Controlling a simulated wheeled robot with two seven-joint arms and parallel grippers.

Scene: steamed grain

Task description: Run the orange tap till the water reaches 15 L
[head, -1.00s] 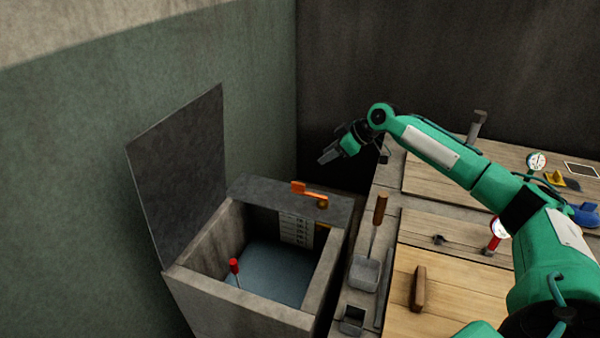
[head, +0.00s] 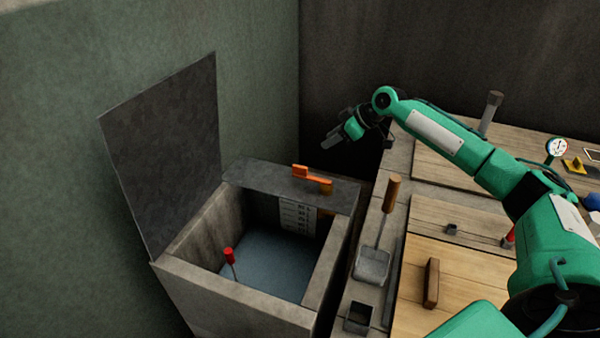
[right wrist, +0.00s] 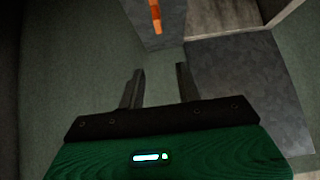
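The orange tap (head: 318,180) sits on the dark ledge at the back of an open stone tank (head: 230,300). Bluish water (head: 265,265) lies in the tank, below a white marked scale (head: 297,214) on the inner back wall; its figures are too small to read. A red-topped float or rod (head: 229,256) stands in the water at the left. My right gripper (head: 331,141) is above and behind the tap, apart from it. In the right wrist view its fingers (right wrist: 158,86) are spread and empty, with the tap (right wrist: 155,16) beyond them. My left gripper is out of view.
The tank's dark lid (head: 165,150) stands raised at the left. A wooden-handled scoop (head: 373,264) stands right of the tank. The wooden counter (head: 465,255) holds a brown block (head: 431,283) and a gauge (head: 556,148). The space above the tank is clear.

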